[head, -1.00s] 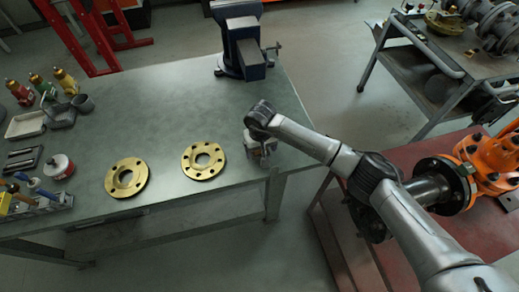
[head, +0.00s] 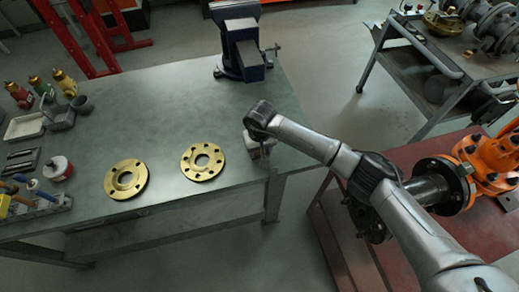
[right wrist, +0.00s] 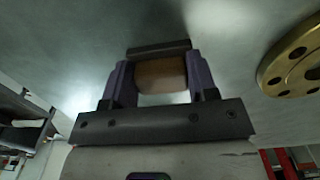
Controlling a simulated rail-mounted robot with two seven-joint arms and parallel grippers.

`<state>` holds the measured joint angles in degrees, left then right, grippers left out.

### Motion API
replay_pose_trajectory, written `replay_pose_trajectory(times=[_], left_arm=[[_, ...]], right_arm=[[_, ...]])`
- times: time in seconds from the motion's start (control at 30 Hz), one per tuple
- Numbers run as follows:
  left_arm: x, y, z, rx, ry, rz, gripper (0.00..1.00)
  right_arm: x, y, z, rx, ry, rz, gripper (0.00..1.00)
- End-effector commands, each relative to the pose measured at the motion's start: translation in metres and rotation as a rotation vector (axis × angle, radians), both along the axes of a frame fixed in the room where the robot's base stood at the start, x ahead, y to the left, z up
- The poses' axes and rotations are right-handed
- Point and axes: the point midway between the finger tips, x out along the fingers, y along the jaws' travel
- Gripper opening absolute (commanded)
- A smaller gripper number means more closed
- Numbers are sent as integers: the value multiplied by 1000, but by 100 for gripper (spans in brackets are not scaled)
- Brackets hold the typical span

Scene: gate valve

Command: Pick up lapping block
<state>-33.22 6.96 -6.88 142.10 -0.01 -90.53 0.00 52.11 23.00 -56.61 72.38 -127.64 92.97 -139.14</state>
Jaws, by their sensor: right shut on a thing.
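The lapping block (right wrist: 160,75) shows in the right wrist view as a tan-brown rounded piece between two purple fingers, with a dark flat bar (right wrist: 158,47) just beyond it. My right gripper (right wrist: 160,78) is shut on the tan piece, one finger on each side. In the head view my right gripper (head: 257,150) is low over the right edge of the bench, and the wrist hides most of the block there. I cannot tell whether the block touches the bench top. My left gripper is not in view.
Two brass flanges (head: 202,160) (head: 126,179) lie on the bench (head: 150,125) left of the gripper. A blue vise (head: 241,50) stands at the back right corner. Bottles, trays and tools (head: 58,167) line the left side. The bench middle is clear.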

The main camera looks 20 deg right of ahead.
Motion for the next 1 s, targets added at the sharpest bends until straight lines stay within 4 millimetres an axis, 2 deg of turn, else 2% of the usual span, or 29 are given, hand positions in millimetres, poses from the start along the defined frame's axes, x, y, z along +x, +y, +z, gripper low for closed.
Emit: replay_pose_trajectory(times=[0.17, 0.27, 0.7, 1.0], left_arm=[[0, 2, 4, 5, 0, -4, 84], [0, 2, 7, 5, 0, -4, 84], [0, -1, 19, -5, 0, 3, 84], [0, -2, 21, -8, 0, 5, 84]], right_arm=[[1, 0, 21, 0, -4, 0, 20], [1, -1, 41, -1, -6, 1, 20], [-60, -59, 88, 0, -2, 0, 20], [-81, -77, 104, 0, -2, 0, 20]])
